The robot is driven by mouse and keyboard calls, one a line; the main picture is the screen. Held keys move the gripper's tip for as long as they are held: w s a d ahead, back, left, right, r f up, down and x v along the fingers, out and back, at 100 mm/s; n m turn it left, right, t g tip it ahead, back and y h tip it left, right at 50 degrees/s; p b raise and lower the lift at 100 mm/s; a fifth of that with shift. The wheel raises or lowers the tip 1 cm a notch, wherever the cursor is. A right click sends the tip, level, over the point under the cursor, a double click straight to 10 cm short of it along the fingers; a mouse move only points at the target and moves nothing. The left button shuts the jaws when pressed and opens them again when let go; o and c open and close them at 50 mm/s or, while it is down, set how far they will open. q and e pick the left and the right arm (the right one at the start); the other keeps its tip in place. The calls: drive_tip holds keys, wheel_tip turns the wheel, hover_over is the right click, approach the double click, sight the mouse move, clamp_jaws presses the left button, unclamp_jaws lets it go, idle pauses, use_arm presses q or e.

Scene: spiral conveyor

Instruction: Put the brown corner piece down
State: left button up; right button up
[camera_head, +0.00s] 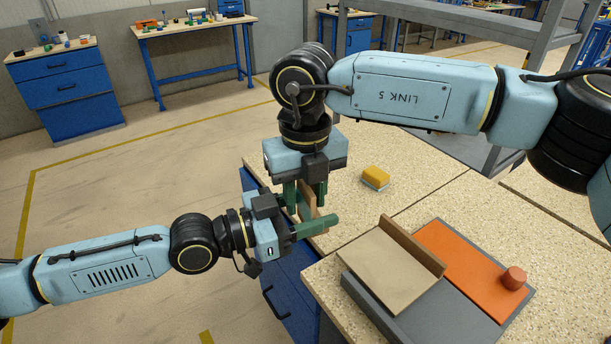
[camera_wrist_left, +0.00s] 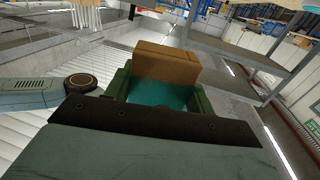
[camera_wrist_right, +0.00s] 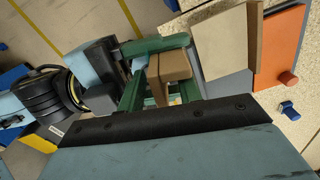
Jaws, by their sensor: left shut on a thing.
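The brown corner piece (camera_head: 306,207) is held up by my left gripper (camera_head: 316,226), off the near left edge of the speckled worktop. My left gripper's green fingers are shut on it; the piece shows as a brown block in the left wrist view (camera_wrist_left: 166,66). My right gripper (camera_head: 305,196) points down from above, its fingers apart on either side of the piece. In the right wrist view, the brown piece (camera_wrist_right: 173,68) lies between the right fingers, with a gap on one side. Part of the piece is hidden by the fingers.
On the worktop (camera_head: 345,184), a grey base (camera_head: 440,318) carries a beige board with a brown strip (camera_head: 412,246) and an orange plate (camera_head: 455,262) with an orange-brown cylinder (camera_head: 514,278). A yellow block (camera_head: 376,176) stands behind. Worktop around that block is clear.

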drive_tip(key=shift+f, duration=0.15)
drive_tip(key=shift+c, duration=0.2)
clamp_jaws()
use_arm(q)
drive_tip(key=o, duration=1.1)
